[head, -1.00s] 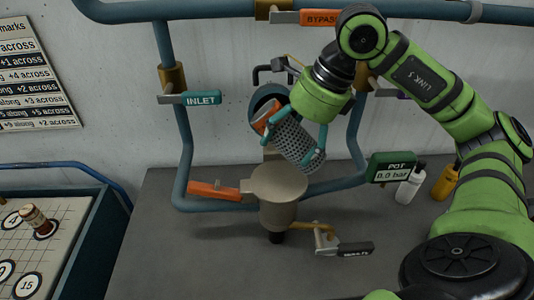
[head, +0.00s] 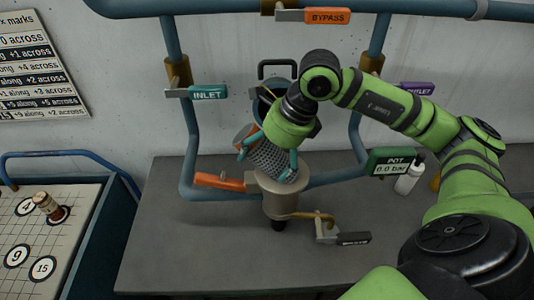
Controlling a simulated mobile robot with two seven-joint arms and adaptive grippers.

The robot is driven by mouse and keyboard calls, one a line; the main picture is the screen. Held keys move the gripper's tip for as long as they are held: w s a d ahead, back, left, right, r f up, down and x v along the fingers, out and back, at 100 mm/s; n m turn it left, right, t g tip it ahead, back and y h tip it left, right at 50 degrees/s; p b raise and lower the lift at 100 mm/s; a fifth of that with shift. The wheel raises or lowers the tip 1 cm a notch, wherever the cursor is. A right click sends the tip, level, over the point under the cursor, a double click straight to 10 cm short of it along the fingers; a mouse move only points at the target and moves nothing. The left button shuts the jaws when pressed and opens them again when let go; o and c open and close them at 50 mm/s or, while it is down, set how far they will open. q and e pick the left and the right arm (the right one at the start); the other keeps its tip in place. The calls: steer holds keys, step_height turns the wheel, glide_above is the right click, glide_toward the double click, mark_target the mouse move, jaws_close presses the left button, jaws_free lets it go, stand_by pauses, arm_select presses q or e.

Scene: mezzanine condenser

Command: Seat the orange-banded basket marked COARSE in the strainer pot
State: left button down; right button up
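My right gripper (head: 267,159) is shut on the perforated grey basket (head: 274,161), with a teal finger on each side of it. The basket's orange band (head: 243,137) shows at its upper left end; no marking on it is readable. The basket is tilted, its lower right end just above or at the mouth of the beige strainer pot (head: 279,204). I cannot tell whether that end is inside the rim, since basket and gripper hide most of the mouth. The pot's blue lid (head: 265,102) stands open behind. My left gripper is not in view.
Around the pot are an orange-handled valve (head: 219,181), a drain valve with a black handle (head: 352,239), the INLET handle (head: 208,93) and the POT gauge reading 0.0 bar (head: 393,162). A white bottle (head: 408,180) stands right. The grey bench (head: 190,250) is clear at front left.

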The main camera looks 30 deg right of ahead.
mark_target(272, 150)
stand_by(0.3)
steer(key=shift+f, duration=0.15)
steer(key=b+v, duration=0.2)
steer(key=v, duration=0.4)
steer(key=shift+d+b, duration=0.15)
steer(key=shift+b, duration=0.15)
steer(key=shift+s+d+r, duration=0.1)
steer(key=shift+d+r, duration=0.05)
steer(key=shift+r, duration=0.3)
